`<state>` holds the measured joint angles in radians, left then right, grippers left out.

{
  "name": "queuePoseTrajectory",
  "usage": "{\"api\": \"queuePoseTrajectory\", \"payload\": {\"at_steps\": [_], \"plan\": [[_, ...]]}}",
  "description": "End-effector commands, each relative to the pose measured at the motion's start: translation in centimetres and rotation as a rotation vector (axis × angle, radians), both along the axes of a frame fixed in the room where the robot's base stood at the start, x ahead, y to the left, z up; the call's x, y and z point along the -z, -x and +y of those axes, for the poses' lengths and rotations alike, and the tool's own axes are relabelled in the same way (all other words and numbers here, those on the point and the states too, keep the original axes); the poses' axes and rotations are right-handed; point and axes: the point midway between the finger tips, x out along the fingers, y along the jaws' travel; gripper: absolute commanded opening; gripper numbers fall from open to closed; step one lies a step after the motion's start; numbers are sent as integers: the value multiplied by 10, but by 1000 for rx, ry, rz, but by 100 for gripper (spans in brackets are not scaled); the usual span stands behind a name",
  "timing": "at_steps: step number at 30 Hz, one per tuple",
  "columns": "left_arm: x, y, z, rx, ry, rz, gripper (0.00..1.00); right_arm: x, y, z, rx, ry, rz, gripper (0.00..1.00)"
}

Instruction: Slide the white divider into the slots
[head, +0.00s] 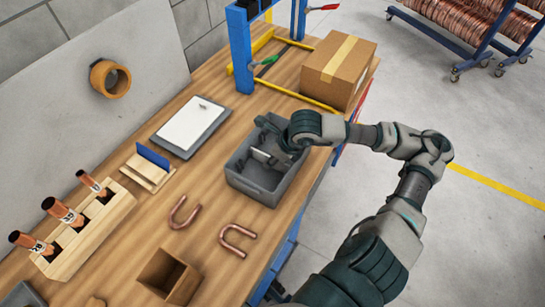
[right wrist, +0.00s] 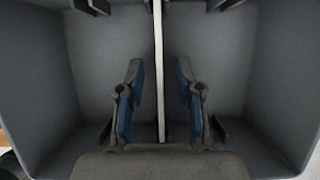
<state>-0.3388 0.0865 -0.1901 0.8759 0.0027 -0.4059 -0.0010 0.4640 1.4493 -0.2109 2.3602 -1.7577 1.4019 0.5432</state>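The grey bin (head: 237,177) stands near the table's right edge; its inner wall (right wrist: 40,60) fills the right wrist view. The white divider (right wrist: 158,60) shows there edge-on as a thin upright strip along the middle of the bin. My right gripper (right wrist: 159,85) reaches into the bin with one finger on each side of the divider. A gap shows between each finger and the divider, so the gripper is open and not touching it. In the head view the right hand (head: 278,147) hides much of the bin's inside. My left gripper is not in view.
A cardboard box (head: 338,70) and a blue frame (head: 240,50) stand behind the bin. A tablet-like panel (head: 190,125), copper U-bends (head: 238,239), a wooden block with copper pieces (head: 85,235) and an open wooden box (head: 168,278) lie left of the bin or nearer.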

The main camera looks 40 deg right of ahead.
Motion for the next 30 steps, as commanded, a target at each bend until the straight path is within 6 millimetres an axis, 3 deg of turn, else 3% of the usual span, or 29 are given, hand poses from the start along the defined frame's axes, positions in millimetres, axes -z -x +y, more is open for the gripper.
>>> {"api": "queuePoseTrajectory", "payload": {"at_steps": [8,24,30], "plan": [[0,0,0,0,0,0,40,-6,3,-2,1,3,0,35],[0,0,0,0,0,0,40,-90,38,-13,3,2,-5,35],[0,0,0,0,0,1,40,-106,46,-15,0,-1,0,35]]}}
